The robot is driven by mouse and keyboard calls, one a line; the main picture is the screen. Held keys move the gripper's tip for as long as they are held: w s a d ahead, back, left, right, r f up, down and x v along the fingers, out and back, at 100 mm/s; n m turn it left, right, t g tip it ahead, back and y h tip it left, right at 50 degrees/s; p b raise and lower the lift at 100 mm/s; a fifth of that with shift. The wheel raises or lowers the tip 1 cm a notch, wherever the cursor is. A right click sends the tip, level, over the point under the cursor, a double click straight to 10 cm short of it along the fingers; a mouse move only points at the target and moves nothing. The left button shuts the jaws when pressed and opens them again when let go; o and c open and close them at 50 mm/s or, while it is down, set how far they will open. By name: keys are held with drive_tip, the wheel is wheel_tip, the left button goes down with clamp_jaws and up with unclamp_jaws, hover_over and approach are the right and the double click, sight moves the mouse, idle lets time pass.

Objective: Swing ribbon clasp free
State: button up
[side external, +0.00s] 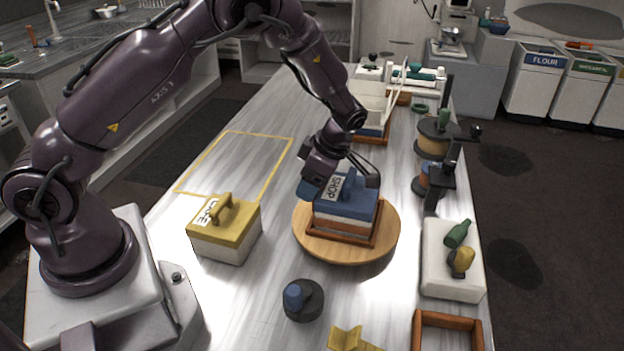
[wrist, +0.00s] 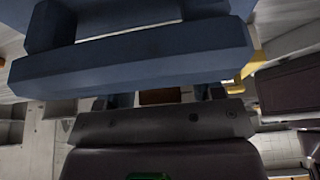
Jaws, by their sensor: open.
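A box with a blue lid (side external: 362,207) and a white SHOP label stands in a wooden frame on a round wooden turntable (side external: 310,240). My gripper (side external: 341,181) is open over this lid, with its fingers at either side of the lid's top. I cannot tell whether they touch it. In the wrist view a blue part (wrist: 130,58), seemingly of the lid, fills the upper area close to the camera. No ribbon clasp can be made out clearly. Ribbon spools (side external: 434,142) stand on dark posts at the table's right edge.
A yellow-lidded CAFE box (side external: 226,228) stands left of the turntable. A dark round piece with a blue knob (side external: 303,299) is in front. The yellow-outlined area (side external: 238,165) is clear.

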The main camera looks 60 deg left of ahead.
clamp_jaws()
drive_tip(key=shift+a, duration=0.1)
drive_tip(key=shift+s+a+f+t+h, duration=0.15)
drive_tip(key=shift+s+a+t+h, duration=0.2)
drive_tip(key=shift+t+h, duration=0.25)
drive_tip(key=shift+s+a+f+t+h, duration=0.1)
drive_tip(key=shift+s+a+t+h, duration=0.25)
drive_tip(key=shift+t+h, duration=0.2)
drive_tip(key=shift+s+a+f+t+h, duration=0.25)
drive_tip(key=shift+a+f+t+h, duration=0.1)
drive_tip(key=shift+t+h, duration=0.3)
drive_tip(key=shift+s+a+f+t+h, duration=0.2)
drive_tip(key=shift+a+t+h, duration=0.1)
drive_tip(key=shift+t+h, duration=0.25)
drive_tip(key=shift+s+a+f+t+h, duration=0.2)
drive_tip(key=shift+f+t+h, duration=0.25)
drive_tip(key=shift+t+h, duration=0.15)
drive_tip(key=shift+s+a+f+t+h, duration=0.2)
drive_tip(key=shift+f+t+h, duration=0.25)
drive_tip(key=shift+h, duration=0.2)
drive_tip(key=shift+s+a+f+t+h, duration=0.15)
drive_tip(key=shift+f+t+h, duration=0.3)
drive_tip(key=shift+t+h, duration=0.4)
